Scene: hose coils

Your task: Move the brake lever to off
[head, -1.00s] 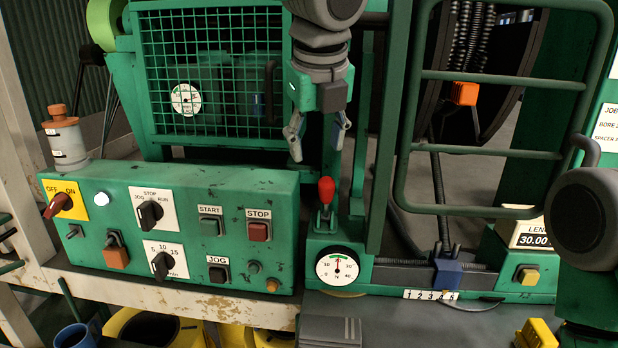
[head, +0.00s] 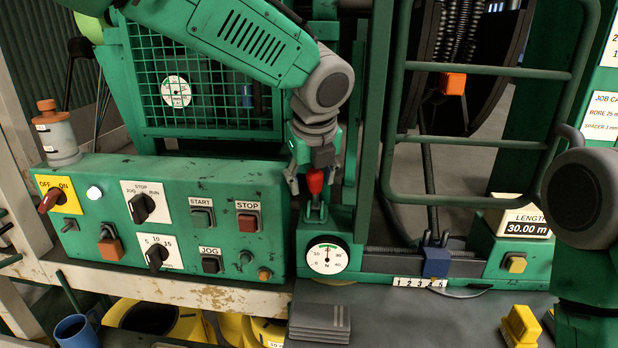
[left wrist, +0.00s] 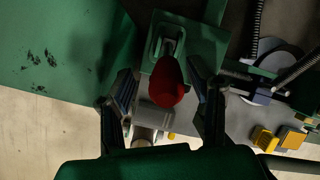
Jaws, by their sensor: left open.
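The brake lever, with its red knob (head: 315,181), stands on a green housing above a round dial gauge (head: 327,259). My left gripper (head: 312,185) is open, pointing down from above, with a finger on either side of the red knob. In the left wrist view, the red knob (left wrist: 166,82) lies between the two spread fingers of my left gripper (left wrist: 163,90), and no contact shows. No off or on marking for the lever is readable. My right gripper is not in view; only part of my right arm shows at the right edge.
A green control panel (head: 180,185) with knobs and buttons is left of the lever. A tall green post and a tubular guard frame (head: 475,200) stand right of it. A blue clamp (head: 436,260) sits on a rail. Grey plates (head: 320,320) lie in front.

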